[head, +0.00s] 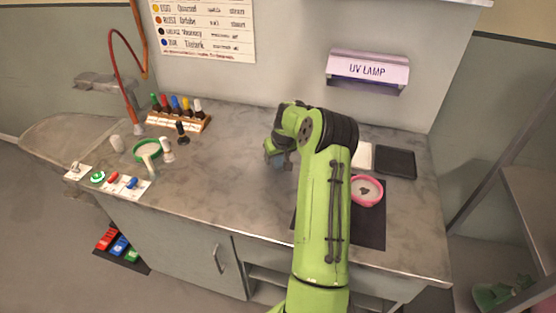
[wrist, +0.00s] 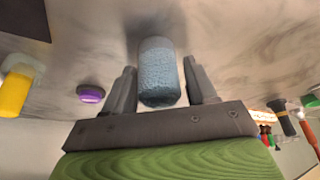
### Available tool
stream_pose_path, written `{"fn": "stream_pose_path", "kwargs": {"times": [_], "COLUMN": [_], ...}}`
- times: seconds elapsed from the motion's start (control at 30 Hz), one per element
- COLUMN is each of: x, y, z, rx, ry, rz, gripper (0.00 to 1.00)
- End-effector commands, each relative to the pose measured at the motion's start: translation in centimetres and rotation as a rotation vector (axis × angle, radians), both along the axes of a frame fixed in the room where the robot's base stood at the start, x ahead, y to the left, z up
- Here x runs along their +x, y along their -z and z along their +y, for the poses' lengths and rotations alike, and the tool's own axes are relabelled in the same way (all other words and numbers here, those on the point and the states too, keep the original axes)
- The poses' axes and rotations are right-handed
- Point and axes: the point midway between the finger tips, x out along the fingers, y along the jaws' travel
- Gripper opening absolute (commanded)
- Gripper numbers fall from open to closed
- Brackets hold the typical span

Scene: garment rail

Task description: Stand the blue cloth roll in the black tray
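The blue cloth roll (wrist: 159,78) shows in the wrist view between the two fingers of my gripper (wrist: 161,80). A narrow gap shows beside the roll, so the fingers look open around it. In the head view my gripper (head: 279,160) is low over the middle of the bench, with a small bit of the blue roll (head: 277,159) showing. The arm partly hides it, and I cannot tell whether the roll touches the bench. The black tray (head: 396,163) lies at the back right of the bench, to the right of my arm, and looks empty.
A pink-rimmed bowl (head: 367,190) stands in front of the tray, near a dark mat (head: 370,232). A white pad (head: 362,156) lies left of the tray. A UV lamp (head: 367,70) hangs on the wall above. A bottle rack (head: 178,121) stands back left.

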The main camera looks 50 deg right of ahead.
Motion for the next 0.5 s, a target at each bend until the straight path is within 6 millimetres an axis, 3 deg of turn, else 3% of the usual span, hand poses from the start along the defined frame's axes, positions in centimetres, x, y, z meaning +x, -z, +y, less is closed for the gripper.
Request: {"fn": "stream_pose_path", "kwargs": {"times": [0.03,0.27,0.5], "x": [-0.01,-0.02,-0.01], "y": [-0.01,-0.02,-0.13], "z": [0.01,0.01,0.00], "rx": [0.000,0.000,0.000], "ry": [0.000,0.000,0.000], "rz": [0.000,0.000,0.000], "gripper": [0.48,0.13,0.09]}}
